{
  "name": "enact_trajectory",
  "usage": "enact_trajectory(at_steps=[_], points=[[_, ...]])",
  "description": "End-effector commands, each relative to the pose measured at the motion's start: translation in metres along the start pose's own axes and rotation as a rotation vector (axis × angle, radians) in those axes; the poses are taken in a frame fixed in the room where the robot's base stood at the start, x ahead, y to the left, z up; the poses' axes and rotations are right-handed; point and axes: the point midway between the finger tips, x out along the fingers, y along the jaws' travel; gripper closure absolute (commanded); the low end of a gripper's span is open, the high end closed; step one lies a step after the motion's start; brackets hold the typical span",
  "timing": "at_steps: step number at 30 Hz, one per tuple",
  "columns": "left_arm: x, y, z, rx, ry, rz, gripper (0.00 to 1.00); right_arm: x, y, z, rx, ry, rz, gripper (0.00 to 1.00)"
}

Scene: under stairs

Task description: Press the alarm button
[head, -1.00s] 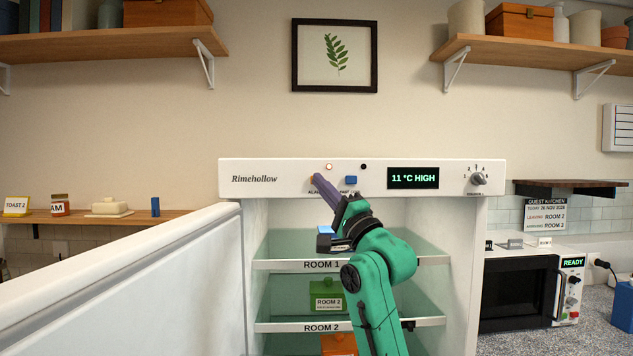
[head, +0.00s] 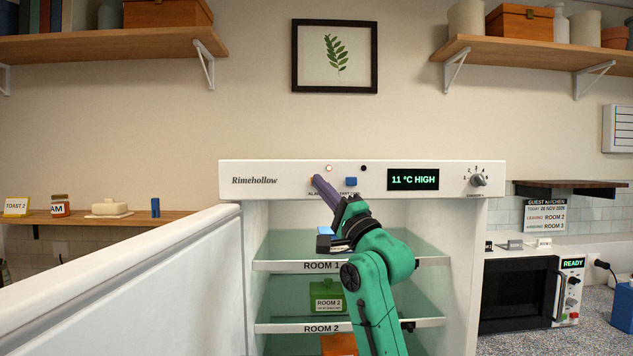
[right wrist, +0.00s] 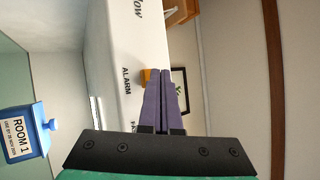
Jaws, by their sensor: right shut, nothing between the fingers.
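The alarm button is an orange button on the white top panel (head: 268,171) of the open fridge. In the head view it is nearly hidden behind my fingertips; in the right wrist view the orange alarm button (right wrist: 152,75) shows beside the word ALARM. My right gripper (head: 316,180) is shut and empty, its purple fingertips at the button; I cannot tell whether they touch it. The right wrist view shows the two fingers (right wrist: 165,72) together, tips over the button's edge. A small lamp (head: 329,167) above glows pale orange. My left gripper is not in view.
A blue button (head: 351,181) sits right of the alarm button. The display (head: 413,179) reads 11 °C HIGH, with a knob (head: 478,180) farther right. The open fridge door (head: 130,280) fills the lower left. Shelves below hold a green container (head: 326,295).

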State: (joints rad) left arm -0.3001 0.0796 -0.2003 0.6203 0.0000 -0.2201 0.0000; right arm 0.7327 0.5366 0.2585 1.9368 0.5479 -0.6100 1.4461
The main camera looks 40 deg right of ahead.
Motion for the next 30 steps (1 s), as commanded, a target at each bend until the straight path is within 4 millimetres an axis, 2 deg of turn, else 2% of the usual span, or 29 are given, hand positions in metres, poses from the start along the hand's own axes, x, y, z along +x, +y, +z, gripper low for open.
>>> enact_trajectory(at_steps=[22,30], points=[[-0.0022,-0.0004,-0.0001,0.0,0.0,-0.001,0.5,0.0035,0.0025,-0.0027,-0.001,0.0,0.0,1.0],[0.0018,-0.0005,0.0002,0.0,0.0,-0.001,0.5,-0.0052,-0.0028,0.0035,0.0,0.0,-0.001,1.0]])
